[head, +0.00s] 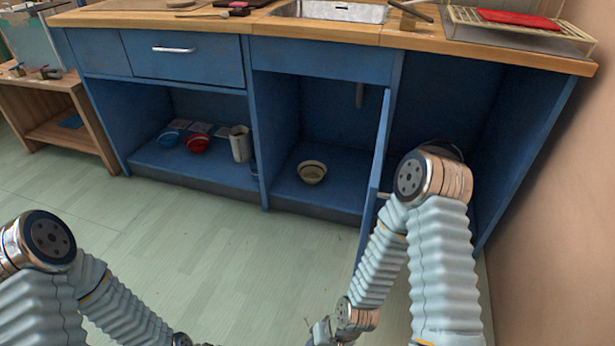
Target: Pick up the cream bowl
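The cream bowl (312,172) stands upright on the floor of the blue open cabinet bay under the sink. Nothing covers it in the head view. My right arm bends down in front of the cabinet, and my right gripper (322,331) is partly visible at the bottom edge, well apart from the bowl. Its fingers cannot be made out. My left arm reaches along the bottom left, and its gripper is below the frame.
An open blue door (377,165) juts out on the right side of the bowl's bay. The left bay holds a red bowl (197,144), a blue bowl (168,138) and a pale pitcher (240,144). The worktop (330,33) overhangs the bays. Floor in front is clear.

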